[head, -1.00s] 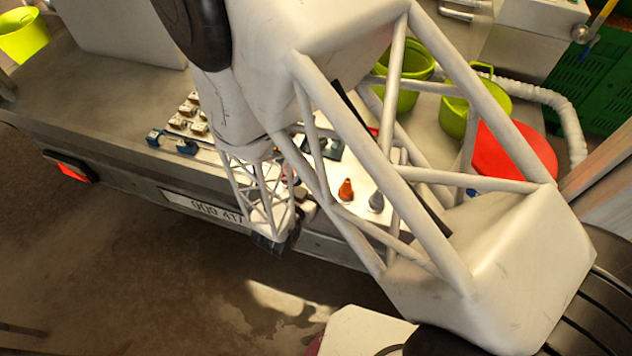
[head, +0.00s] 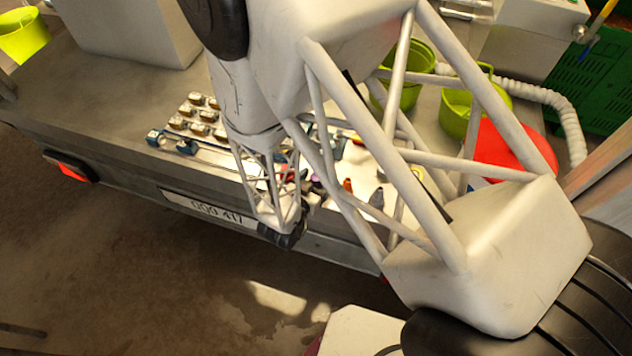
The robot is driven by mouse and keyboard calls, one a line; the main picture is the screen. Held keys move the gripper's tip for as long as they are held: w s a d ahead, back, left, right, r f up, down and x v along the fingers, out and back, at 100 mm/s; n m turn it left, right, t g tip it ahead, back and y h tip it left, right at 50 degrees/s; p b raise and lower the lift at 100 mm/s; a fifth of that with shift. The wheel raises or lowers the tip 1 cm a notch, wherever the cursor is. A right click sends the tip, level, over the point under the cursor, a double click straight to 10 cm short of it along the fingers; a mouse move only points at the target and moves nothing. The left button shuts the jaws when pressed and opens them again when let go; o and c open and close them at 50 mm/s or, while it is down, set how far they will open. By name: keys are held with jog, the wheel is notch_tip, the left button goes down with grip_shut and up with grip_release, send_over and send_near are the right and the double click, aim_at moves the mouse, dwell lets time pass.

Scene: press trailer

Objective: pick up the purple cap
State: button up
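A small purple thing, apparently the purple cap (head: 317,182), shows on the pale board at the trailer's edge, just left of an orange cap (head: 348,186). My arm's struts partly hide it. My gripper (head: 284,238) is at the lower end of the white lattice link, in front of the trailer edge, to the left of and lower in the picture than the purple thing. It looks apart from it. Its fingers are dark and small, and whether they are open or shut does not show.
A grey cap (head: 377,198) stands right of the orange one. Several brown-and-white blocks (head: 197,115) and blue clamps (head: 187,147) lie to the left. Green buckets (head: 455,113) and a red lid (head: 497,150) stand behind. Open floor lies in front of the trailer.

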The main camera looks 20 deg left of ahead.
jog(key=c, duration=0.9)
jog(key=shift+r, duration=0.2)
jog(key=shift+c, duration=1)
jog(key=shift+r, duration=4.8)
jog(key=shift+c, duration=0.2)
